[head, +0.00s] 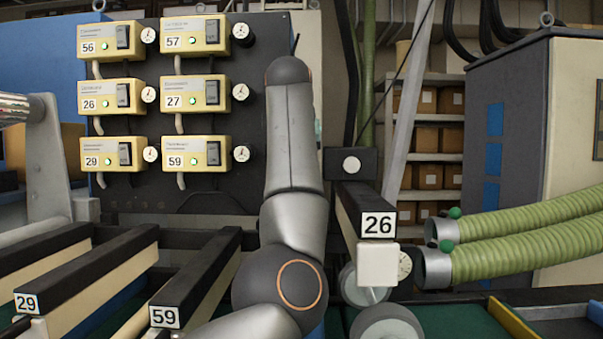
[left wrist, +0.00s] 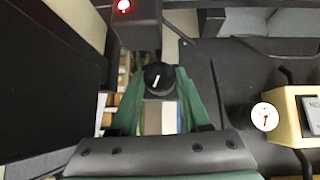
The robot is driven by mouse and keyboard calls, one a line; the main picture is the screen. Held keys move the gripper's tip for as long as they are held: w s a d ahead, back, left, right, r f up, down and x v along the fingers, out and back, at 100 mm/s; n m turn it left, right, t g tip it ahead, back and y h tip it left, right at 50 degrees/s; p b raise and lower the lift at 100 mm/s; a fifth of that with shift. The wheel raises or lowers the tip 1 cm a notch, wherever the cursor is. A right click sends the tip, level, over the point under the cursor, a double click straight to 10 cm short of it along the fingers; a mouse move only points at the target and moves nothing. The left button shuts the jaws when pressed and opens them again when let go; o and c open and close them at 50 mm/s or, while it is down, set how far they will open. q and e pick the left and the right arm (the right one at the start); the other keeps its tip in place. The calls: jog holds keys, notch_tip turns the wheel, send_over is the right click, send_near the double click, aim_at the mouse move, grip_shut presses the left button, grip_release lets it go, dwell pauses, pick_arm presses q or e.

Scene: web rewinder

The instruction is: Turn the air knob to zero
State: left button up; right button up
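In the left wrist view, a round black knob (left wrist: 158,77) with a white pointer line lies between the tips of my left gripper's green fingers (left wrist: 160,80). The pointer tilts slightly right of straight up in that picture. The fingers are apart, one on each side of the knob; I cannot tell whether they touch it. In the head view, my grey arm rises through the middle, and its gripper and this knob are not visible. No scale or zero mark is readable at the knob. My right gripper is in neither view.
Yellow control boxes (head: 196,153) with small gauges (head: 241,153) cover a dark panel. Green hoses (head: 530,240) are at right. A dark box with a red light (left wrist: 125,20) is beyond the knob.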

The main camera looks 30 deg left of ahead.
pick_arm(q)
grip_shut()
jog(key=shift+s+a+f+n+t+h+b, duration=0.15)
jog(key=shift+n+t+h+b, duration=0.25)
jog(key=shift+n+t+h, duration=0.55)
jog(key=shift+a+r+n+t+h+b, duration=0.1)
jog(key=shift+n+t+h+b, duration=0.25)
jog(key=shift+n+t+h, duration=0.55)
jog(key=shift+m+h, duration=0.35)
jog(key=shift+o, duration=2.1)
grip_release()
